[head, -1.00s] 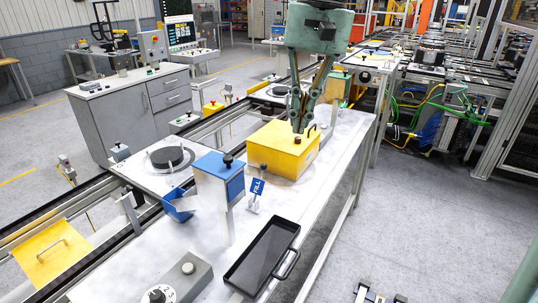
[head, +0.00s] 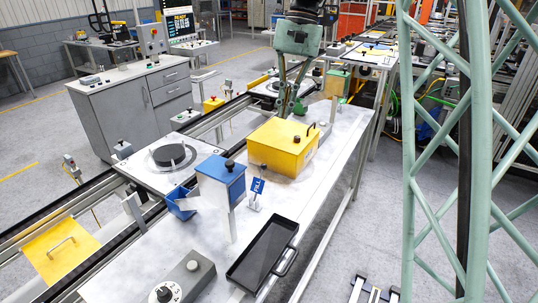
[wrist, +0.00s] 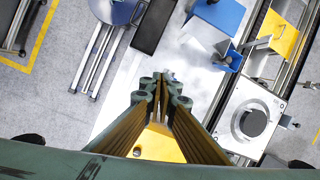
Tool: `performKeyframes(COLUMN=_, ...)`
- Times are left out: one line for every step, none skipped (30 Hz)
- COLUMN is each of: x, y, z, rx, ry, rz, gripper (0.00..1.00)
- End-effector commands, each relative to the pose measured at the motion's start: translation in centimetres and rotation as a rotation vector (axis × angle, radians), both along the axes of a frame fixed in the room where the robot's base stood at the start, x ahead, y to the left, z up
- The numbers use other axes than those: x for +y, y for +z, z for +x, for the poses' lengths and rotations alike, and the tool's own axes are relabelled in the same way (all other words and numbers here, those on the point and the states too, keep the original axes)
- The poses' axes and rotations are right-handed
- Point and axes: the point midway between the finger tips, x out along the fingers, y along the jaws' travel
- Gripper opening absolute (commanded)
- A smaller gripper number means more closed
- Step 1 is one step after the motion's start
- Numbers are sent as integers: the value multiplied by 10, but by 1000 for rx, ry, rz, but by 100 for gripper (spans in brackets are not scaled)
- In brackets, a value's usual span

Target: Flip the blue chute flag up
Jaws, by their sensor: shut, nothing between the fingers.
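The blue flag marked FILL (head: 257,186) stands on a small white stand on the light bench, just right of the blue-topped chute box (head: 222,178). Its lettering runs slanted. A blue scoop-shaped tray (head: 181,203) sits at the left of the chute box; it also shows in the wrist view (wrist: 228,57). My gripper (head: 290,112) points down behind the yellow box (head: 283,149), well beyond the flag and apart from it. In the wrist view, my gripper's fingers (wrist: 166,83) are together and hold nothing. The flag is not clear in the wrist view.
A black tray (head: 263,256) lies on the front of the bench. A grey box with a dial (head: 184,279) stands left of it. A round black disc (head: 170,155) sits on a plate by the rail. The bench between the flag and black tray is clear.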

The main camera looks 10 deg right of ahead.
Motion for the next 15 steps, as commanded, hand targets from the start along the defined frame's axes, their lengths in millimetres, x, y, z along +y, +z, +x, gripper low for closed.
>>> performKeyframes(x=-2, y=-2, z=8, rx=11, ry=-8, rz=4, gripper=0)
performKeyframes(x=-2, y=-4, z=13, rx=17, ry=-11, rz=7, gripper=0)
performKeyframes(x=-3, y=-7, z=18, rx=25, ry=-16, rz=10, gripper=0)
performKeyframes(x=-4, y=-9, z=22, rx=32, ry=-20, rz=13, gripper=0)
performKeyframes(x=-5, y=-11, z=27, rx=38, ry=-24, rz=15, gripper=0)
performKeyframes(x=-6, y=-14, z=32, rx=47, ry=-30, rz=18, gripper=0)
performKeyframes(x=-6, y=-16, z=36, rx=53, ry=-35, rz=20, gripper=0)
performKeyframes(x=-7, y=-18, z=40, rx=58, ry=-39, rz=22, gripper=0)
performKeyframes(x=-8, y=-22, z=45, rx=67, ry=-45, rz=25, gripper=0)
performKeyframes(x=-9, y=-23, z=49, rx=73, ry=-48, rz=28, gripper=0)
performKeyframes(x=-9, y=-26, z=53, rx=79, ry=-53, rz=31, gripper=0)
performKeyframes(x=-10, y=-30, z=58, rx=88, ry=-57, rz=34, gripper=0)
performKeyframes(x=-11, y=-31, z=62, rx=93, ry=-61, rz=36, gripper=0)
performKeyframes(x=-11, y=-34, z=66, rx=100, ry=-65, rz=40, gripper=0)
performKeyframes(x=-12, y=-38, z=70, rx=109, ry=-71, rz=42, gripper=0)
